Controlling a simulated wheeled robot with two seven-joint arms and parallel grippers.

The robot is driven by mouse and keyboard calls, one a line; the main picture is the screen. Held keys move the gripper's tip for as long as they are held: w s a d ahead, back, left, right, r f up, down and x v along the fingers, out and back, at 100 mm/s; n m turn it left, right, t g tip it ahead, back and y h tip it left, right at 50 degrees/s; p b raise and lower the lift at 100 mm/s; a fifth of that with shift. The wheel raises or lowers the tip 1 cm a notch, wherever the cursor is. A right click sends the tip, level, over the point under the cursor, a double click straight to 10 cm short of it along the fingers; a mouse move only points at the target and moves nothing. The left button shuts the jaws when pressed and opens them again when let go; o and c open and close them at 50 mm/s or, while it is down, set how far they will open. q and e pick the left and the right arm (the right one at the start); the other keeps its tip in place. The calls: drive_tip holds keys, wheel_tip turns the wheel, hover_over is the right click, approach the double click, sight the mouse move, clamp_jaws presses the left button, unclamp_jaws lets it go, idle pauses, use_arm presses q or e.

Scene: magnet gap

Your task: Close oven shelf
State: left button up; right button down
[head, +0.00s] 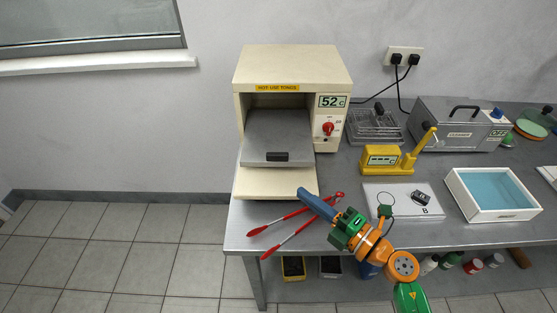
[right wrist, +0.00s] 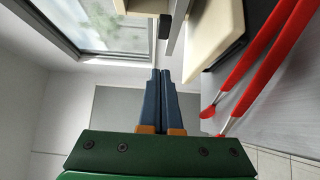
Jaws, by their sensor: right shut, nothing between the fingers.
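The beige oven (head: 292,66) stands at the back left of the bench, its front open and its cream door (head: 275,184) folded down. The grey oven shelf (head: 277,132) is pulled out over the door, with a black handle (head: 277,156) on its front edge. My right gripper (head: 303,192) is shut and empty, its blue fingers pointing toward the door's front right corner. It is apart from the shelf handle. The shut fingertips also show in the right wrist view (right wrist: 165,73), close to pale and dark parts of the oven front. My left gripper is not in view.
Red tongs (head: 302,227) lie on the bench beneath my right gripper. A yellow meter (head: 388,159), a white board (head: 402,207), a blue-filled tray (head: 493,195), a wire basket (head: 374,126) and a grey cleaner (head: 462,123) stand to the right. Left of the bench is open floor.

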sight(272, 159)
drive_tip(key=x, duration=0.8)
drive_tip(key=shift+w+d+f, duration=0.1)
drive_tip(key=shift+w+d, duration=0.1)
drive_tip(key=shift+w, duration=1)
drive_tip(key=shift+w+d, duration=0.2)
drive_tip(key=shift+w, duration=0.2)
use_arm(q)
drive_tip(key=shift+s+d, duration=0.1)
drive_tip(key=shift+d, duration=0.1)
use_arm(e)
drive_tip(key=shift+w+a, duration=0.1)
